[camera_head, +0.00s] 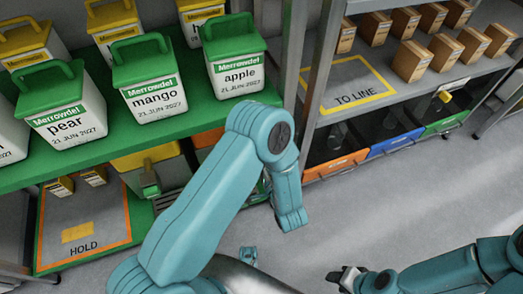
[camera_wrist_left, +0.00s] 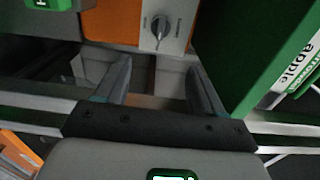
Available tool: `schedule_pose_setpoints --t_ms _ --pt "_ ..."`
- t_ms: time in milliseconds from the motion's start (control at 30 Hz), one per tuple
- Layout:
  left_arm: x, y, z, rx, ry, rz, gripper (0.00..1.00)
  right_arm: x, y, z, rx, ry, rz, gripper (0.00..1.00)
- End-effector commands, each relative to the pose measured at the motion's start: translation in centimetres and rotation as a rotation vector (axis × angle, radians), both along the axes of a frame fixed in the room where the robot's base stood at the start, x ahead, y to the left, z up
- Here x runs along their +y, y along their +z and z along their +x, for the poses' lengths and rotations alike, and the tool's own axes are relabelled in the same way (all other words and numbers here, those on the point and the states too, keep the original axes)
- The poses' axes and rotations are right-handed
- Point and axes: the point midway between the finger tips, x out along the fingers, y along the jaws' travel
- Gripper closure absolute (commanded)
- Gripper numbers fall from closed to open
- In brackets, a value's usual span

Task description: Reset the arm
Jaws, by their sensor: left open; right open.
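My left arm (camera_head: 215,190) rises from the bottom of the head view, bends at a high elbow and points down in front of the shelves. Its gripper does not show clearly there. In the left wrist view my left gripper (camera_wrist_left: 158,72) is open, its two fingers apart with nothing between them. My right gripper (camera_head: 342,276) is at the bottom of the head view, low over the grey floor, open and empty.
A green shelf holds white tubs labelled pear (camera_head: 68,125), mango (camera_head: 155,98) and apple (camera_head: 237,77). A HOLD mat (camera_head: 85,235) lies below. Right, a shelf bears a TO LINE mat (camera_head: 345,80) and several brown boxes. An orange panel with a knob (camera_wrist_left: 160,27) stands ahead. Floor right is clear.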

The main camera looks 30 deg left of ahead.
Motion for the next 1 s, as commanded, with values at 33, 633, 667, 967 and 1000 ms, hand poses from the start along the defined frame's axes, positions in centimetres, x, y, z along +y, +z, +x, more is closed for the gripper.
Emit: schedule_pose_setpoints --t_ms 33,633,667,967,1000 --pt "-0.3 0.0 -0.2 0.001 -0.002 0.001 0.32 0.0 0.1 0.0 0.000 0.000 0.000 0.57" --pt "-0.5 -0.1 -0.4 0.000 -0.001 -0.004 0.32 0.0 0.1 0.0 0.000 0.000 0.000 0.57" --pt "-0.4 -0.2 -0.4 -0.002 -0.005 -0.016 0.32 0.0 0.1 0.0 0.000 0.000 0.000 0.57" --pt "-2.7 -10.5 -1.2 0.015 -0.098 -0.957 0.32 0.0 0.1 0.0 0.000 0.000 0.000 0.57" --pt "-3.8 -11.9 -2.3 0.046 -0.068 -1.120 0.32 0.0 0.1 0.0 0.000 0.000 0.000 0.57"
